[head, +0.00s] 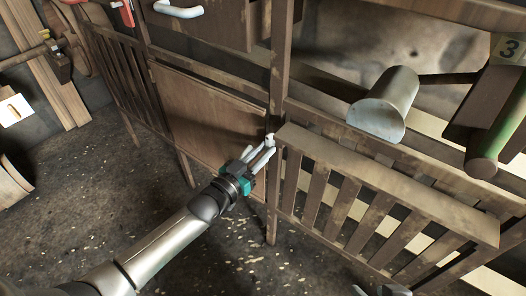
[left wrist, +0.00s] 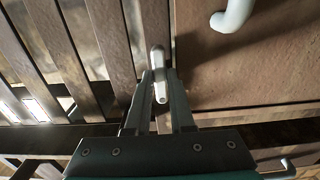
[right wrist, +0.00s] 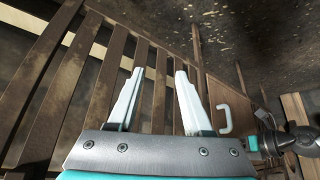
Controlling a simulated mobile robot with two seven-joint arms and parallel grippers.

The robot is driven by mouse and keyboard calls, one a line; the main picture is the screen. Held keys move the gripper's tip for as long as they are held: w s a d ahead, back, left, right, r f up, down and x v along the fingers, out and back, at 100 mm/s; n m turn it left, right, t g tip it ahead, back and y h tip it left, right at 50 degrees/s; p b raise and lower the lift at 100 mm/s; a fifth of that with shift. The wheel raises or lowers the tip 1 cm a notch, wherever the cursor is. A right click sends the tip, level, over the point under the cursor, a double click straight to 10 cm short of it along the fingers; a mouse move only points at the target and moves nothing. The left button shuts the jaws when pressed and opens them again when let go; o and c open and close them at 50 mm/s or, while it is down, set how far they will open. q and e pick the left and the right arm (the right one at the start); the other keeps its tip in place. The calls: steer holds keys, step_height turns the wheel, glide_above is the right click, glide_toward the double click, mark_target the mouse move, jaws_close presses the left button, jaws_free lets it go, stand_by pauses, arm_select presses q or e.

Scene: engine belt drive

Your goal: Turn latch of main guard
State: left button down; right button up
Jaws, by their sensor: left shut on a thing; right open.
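The latch (head: 270,139) is a small pale lever on the brown post between a solid panel (head: 205,110) and a slatted guard section (head: 390,185). In the left wrist view the latch (left wrist: 158,75) lies between the fingers, running lengthwise with them. My left gripper (head: 266,151) is shut on the latch; its fingers (left wrist: 162,105) sit on either side of it. My right gripper (right wrist: 160,85) is open and empty, facing slats in the right wrist view. Only its tips show at the bottom of the head view (head: 385,290). I cannot tell which section is the main guard.
A grey cylinder (head: 384,105) and a green bar (head: 498,130) stick out at the right above the slats. A pale curved handle (left wrist: 234,14) stands out from the panel in the left wrist view. The speckled floor (head: 150,200) before the guard is clear.

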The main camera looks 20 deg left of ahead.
steer(key=shift+s, duration=0.15)
arm_select(q)
steer(key=shift+n+p, duration=0.45)
steer(key=shift+n, duration=0.35)
steer(key=n+p, duration=0.1)
steer(key=n, duration=0.2)
steer(key=shift+n, duration=0.3)
steer(key=n, duration=0.8)
steer(key=shift+d, duration=0.15)
steer(key=shift+n, duration=1.2)
steer(key=shift+r+n, duration=0.1)
steer(key=shift+n, duration=0.9)
arm_select(e)
steer(key=shift+s+d+f+g+h, duration=0.4)
steer(key=shift+s+d+f+g, duration=0.15)
steer(key=shift+d+g, duration=0.2)
steer(key=shift+r, duration=0.1)
